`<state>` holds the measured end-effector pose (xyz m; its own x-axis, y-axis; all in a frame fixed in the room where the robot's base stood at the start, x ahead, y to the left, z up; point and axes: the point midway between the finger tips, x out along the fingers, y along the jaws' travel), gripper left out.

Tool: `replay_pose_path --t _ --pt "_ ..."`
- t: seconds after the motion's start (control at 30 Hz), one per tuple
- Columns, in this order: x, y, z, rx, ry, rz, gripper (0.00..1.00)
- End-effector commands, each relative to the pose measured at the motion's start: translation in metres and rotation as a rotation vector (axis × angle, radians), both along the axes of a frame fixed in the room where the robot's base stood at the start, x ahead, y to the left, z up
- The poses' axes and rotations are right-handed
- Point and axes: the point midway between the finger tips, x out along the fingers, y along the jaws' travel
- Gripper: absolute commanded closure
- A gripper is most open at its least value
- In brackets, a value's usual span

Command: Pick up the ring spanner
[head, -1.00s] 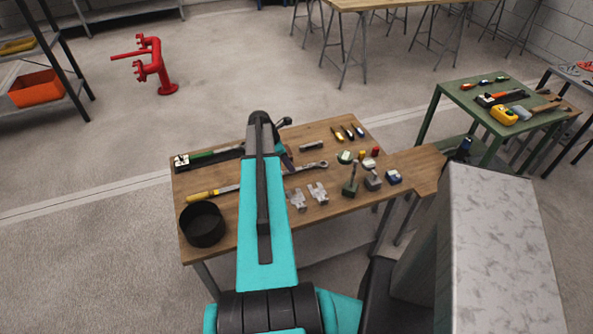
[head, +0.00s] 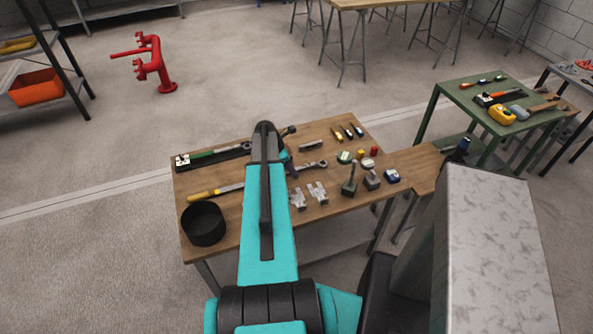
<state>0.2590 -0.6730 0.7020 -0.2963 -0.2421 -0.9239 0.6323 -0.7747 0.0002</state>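The ring spanner (head: 312,164) is a grey metal spanner lying on the wooden workbench (head: 225,222). Its ring end points right, and its left part is hidden behind my arm. My arm's teal and black links reach over the middle of the bench. The wrist end is left of and beyond the visible part of the spanner. My gripper's fingers are hidden behind the arm, so I cannot see whether they touch anything.
A black round container (head: 203,224) and a yellow-handled tool (head: 203,194) are on the left. Metal brackets (head: 317,193) lie just nearer than the spanner. Small blocks (head: 349,187) stand to the right. A green-handled tool (head: 205,155) lies at the back left.

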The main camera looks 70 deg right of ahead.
Motion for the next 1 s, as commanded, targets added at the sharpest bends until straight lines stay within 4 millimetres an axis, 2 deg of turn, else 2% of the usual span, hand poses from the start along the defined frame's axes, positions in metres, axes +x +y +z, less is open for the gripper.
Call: replay_pose_path --t 0.1,0.13,0.33,0.77,1.0 --pt "0.0 0.0 0.0 0.0 0.0 0.0 0.62" --pt "0.0 0.0 0.0 0.0 0.0 0.0 0.66" --pt "0.001 0.0 0.0 0.0 0.0 0.001 1.0" --pt "0.001 0.0 0.001 -0.001 0.0 0.001 1.0" --pt "0.001 0.0 0.011 -0.003 -0.001 0.001 1.0"
